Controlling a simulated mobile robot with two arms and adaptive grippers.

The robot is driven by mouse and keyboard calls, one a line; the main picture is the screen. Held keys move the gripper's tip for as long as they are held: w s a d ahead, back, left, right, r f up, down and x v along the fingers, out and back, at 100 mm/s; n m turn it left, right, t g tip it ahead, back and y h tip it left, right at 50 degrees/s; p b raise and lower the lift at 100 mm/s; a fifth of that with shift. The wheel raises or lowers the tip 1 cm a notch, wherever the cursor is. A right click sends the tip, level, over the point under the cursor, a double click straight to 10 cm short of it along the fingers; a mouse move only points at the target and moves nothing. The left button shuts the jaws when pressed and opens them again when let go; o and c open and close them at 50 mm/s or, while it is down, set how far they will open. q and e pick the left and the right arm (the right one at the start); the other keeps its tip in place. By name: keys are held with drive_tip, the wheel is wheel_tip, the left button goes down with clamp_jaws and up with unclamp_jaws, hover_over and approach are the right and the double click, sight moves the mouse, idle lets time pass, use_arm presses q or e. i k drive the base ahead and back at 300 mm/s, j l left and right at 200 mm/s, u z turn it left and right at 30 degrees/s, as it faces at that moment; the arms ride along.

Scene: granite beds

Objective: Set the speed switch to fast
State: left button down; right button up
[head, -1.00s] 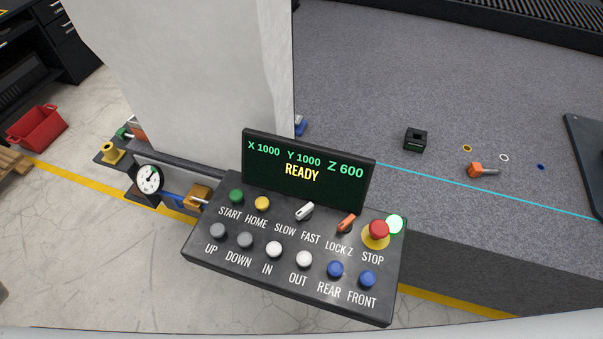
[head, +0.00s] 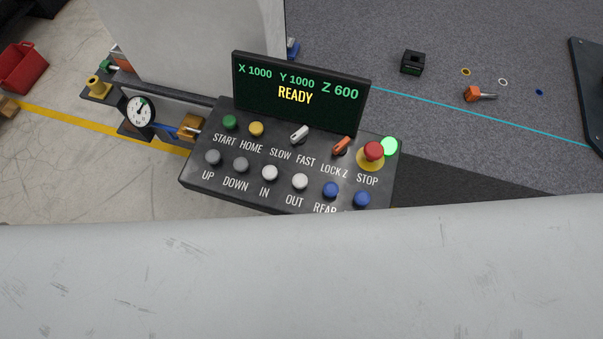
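The speed switch (head: 299,134) is a small white-grey lever on the dark control panel (head: 192,186), above the words SLOW and FAST. Its lever lies slanted, with the upper end leaning to the right. It is too small to tell surely which setting it is on. The display (head: 298,95) behind it reads X 1000, Y 1000, Z 600 and READY. Neither of my grippers is in view. The lower right edge of the panel and part of the REAR and FRONT labels are hidden.
An orange LOCK Z lever (head: 342,146) and a red STOP button (head: 373,151) with a lit green lamp (head: 389,146) sit right of the switch. START (head: 230,122) and HOME (head: 256,129) buttons are left. A dial gauge (head: 139,111) stands further left.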

sight(299, 138)
drive_tip(key=j+z, duration=0.15)
drive_tip(key=z, duration=1.05)
drive_tip(key=k+j+z, duration=0.15)
drive_tip(key=j+z, duration=0.2)
drive_tip(key=k+j+z, duration=0.2)
drive_tip(key=j+z, duration=0.2)
drive_tip(key=k+j+z, duration=0.45)
drive_tip(key=k+j, duration=0.55)
drive_tip(key=j, duration=0.1)
